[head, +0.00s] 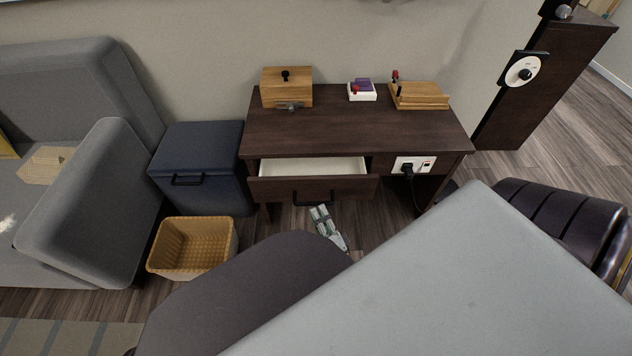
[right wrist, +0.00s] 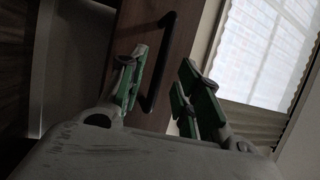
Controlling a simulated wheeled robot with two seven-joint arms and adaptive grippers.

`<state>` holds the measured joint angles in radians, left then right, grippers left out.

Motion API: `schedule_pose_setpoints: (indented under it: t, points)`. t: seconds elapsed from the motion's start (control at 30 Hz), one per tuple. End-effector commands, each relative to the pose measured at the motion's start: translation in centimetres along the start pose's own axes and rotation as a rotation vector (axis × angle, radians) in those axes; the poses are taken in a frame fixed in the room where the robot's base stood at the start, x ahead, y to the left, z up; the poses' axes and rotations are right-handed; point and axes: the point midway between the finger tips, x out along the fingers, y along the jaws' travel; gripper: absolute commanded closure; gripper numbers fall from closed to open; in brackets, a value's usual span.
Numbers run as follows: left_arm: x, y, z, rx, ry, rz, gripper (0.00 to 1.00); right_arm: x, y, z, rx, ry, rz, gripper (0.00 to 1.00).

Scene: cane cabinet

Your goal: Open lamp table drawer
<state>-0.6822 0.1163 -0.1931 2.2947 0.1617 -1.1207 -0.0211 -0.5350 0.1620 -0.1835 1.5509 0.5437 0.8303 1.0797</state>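The dark brown lamp table (head: 350,125) stands against the wall. Its drawer (head: 342,188) is partly open, with the white inside showing. A black bar handle (head: 313,198) is on the drawer front. My right gripper (head: 325,217) is just below and in front of the handle. In the right wrist view my right gripper (right wrist: 165,92) has its two green-padded fingers spread apart. The handle (right wrist: 160,62) appears between the fingers there; contact cannot be told. My left gripper is not in view.
A wooden box (head: 287,88), a small white tray (head: 362,92) and a wooden block (head: 419,96) sit on the table top. A dark blue cabinet (head: 198,150) and a yellow basket (head: 193,246) stand left. A dark chair (head: 570,220) is right.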

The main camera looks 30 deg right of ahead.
Motion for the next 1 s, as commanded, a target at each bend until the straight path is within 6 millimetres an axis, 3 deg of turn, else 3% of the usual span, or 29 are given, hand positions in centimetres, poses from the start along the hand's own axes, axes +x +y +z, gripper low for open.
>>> schedule_pose_setpoints:
  t: [0.3, 0.5, 1.0]
  points:
    - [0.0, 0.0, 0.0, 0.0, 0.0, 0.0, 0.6, -4.6, 0.1, 0.0, 0.0, -0.001, 0.003, 0.66]
    - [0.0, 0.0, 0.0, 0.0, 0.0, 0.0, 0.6, -6.5, 0.1, 0.0, 0.0, -0.001, 0.002, 0.66]
    - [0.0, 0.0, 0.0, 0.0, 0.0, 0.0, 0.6, -7.2, 0.0, 0.0, 0.0, 0.0, 0.0, 0.66]
